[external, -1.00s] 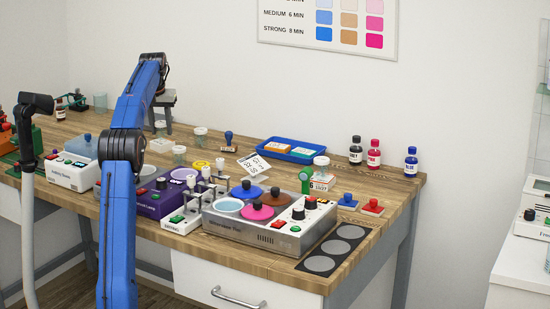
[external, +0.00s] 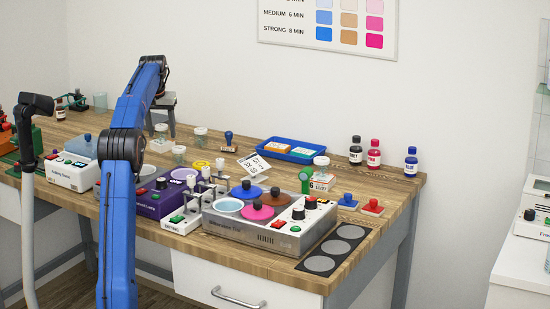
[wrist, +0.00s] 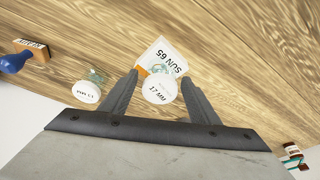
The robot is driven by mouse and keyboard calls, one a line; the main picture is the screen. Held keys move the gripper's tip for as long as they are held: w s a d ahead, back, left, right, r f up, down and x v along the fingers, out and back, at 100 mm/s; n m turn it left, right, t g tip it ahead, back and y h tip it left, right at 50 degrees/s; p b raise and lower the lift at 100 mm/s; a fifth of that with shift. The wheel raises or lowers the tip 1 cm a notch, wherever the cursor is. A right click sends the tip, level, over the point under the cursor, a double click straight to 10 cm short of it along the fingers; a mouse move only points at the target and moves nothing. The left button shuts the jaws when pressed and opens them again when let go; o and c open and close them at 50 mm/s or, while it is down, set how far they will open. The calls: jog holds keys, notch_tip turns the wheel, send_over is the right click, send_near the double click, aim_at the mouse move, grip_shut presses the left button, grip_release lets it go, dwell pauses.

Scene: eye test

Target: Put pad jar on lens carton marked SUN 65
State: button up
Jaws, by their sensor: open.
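The lens carton (wrist: 160,53) marked SUN 65 is white and orange and lies beyond my fingertips in the wrist view. A jar with a white lid (wrist: 158,90) reading 17 MM is between my fingers and overlaps the carton's near edge. I cannot see the contact clearly. My gripper (wrist: 160,84) is open around the jar, with a finger on each side; it also shows in the external view (external: 161,130).
More lidded jars (external: 201,133) stand on the bench. A warmer with coloured lids (external: 268,228) and a blue tray (external: 291,149) are to the right.

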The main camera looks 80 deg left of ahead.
jog(key=v, duration=1.2)
dwell(0.3)
